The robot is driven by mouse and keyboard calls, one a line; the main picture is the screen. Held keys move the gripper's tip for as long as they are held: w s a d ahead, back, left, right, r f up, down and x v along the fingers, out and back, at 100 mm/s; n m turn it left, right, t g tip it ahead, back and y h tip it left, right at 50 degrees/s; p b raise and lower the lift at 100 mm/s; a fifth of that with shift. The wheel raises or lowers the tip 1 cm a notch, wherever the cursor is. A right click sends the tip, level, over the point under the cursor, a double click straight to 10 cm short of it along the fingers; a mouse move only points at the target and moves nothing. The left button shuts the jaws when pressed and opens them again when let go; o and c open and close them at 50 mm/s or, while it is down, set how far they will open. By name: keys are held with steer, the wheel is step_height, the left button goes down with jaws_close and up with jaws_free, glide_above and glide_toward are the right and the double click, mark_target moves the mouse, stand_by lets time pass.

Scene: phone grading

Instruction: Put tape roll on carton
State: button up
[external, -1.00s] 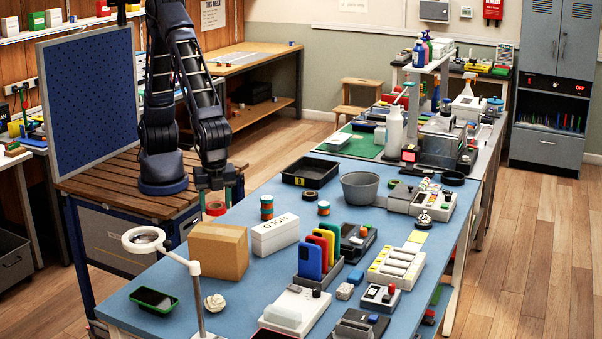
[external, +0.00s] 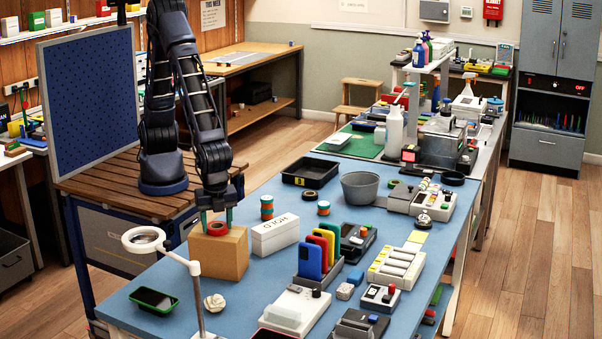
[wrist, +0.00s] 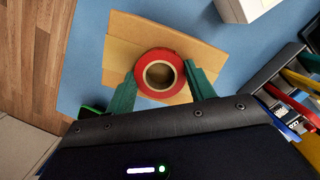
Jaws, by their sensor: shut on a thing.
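The red tape roll (external: 217,228) is between the fingers of my gripper (external: 216,219), at the top of the brown carton (external: 222,258). In the wrist view the red tape roll (wrist: 143,68) lies flat between the two green fingers of my gripper (wrist: 160,82), which are shut on its sides. The carton (wrist: 118,50) is below it, and the roll lies within the outline of the carton's top. I cannot tell whether the roll touches the carton.
A white box (external: 275,238) marked HOLD stands just right of the carton. Stacked tape rolls (external: 266,207), a black tray (external: 309,172) and a grey bin (external: 361,187) are behind. A magnifier lamp (external: 146,240) stands in front at the left.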

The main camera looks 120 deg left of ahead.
steer(key=o, duration=0.9)
steer(key=shift+o, duration=0.2)
step_height(320, 180, up, 12)
steer(key=w+d, duration=0.1)
steer(key=s+a+r+n+t, duration=0.1)
steer(key=s+a+r+n, duration=0.1)
steer(key=a+r, duration=0.65)
steer(key=s+a+r+n+t+h, duration=0.15)
steer(key=s+a+r, duration=0.25)
steer(key=s+a, duration=0.5)
steer(key=s+a+r+n+t, duration=0.1)
steer(key=s+a+r+n, duration=0.25)
steer(key=a, duration=0.85)
steer(key=s+a+f+n+t, duration=0.2)
steer(key=s+a, duration=0.4)
steer(key=s, duration=0.5)
steer(key=shift+s+a, duration=0.4)
